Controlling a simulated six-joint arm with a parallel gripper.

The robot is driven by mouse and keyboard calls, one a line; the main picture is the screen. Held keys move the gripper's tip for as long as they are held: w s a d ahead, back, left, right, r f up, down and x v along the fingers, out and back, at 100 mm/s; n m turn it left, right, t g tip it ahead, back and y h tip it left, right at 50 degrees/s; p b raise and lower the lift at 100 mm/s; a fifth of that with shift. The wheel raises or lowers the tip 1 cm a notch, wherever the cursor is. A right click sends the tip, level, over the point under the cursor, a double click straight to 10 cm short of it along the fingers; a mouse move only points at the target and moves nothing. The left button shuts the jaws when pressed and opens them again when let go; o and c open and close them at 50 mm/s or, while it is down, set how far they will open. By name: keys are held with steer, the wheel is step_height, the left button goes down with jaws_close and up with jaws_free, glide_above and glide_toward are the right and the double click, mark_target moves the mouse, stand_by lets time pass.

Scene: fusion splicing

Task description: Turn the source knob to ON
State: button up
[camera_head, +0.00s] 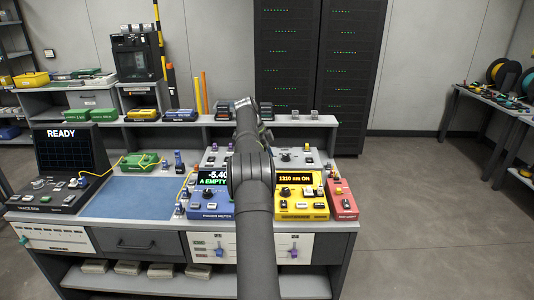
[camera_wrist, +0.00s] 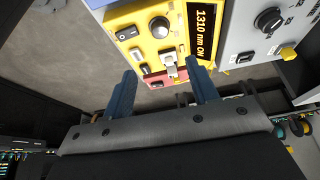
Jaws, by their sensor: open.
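The yellow source box (camera_head: 301,208) stands on the bench just right of my arm in the head view. Its display (camera_head: 296,179) reads "1310 nm ON". A round dark knob (camera_head: 285,191) sits on its face; it also shows in the wrist view (camera_wrist: 160,27). I cannot tell which way its pointer faces. My gripper (camera_wrist: 161,68) is open, its two blue fingers apart. In the wrist view the fingers overlap the source box's edge, and the knob lies beyond the fingertips. A pale fitting (camera_wrist: 170,65) shows between the fingers; contact cannot be told. My arm hides the gripper in the head view.
A red box (camera_head: 342,200) stands right of the source box. A blue meter (camera_head: 208,205) stands left, partly behind my arm. A blue mat (camera_head: 130,199) lies further left. A grey panel with a black knob (camera_wrist: 268,20) adjoins the source box in the wrist view.

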mark_target(285, 190)
steer(key=shift+v, duration=0.95)
steer(key=shift+f, duration=0.15)
steer(key=x, duration=1.7)
steer(key=shift+d, duration=0.15)
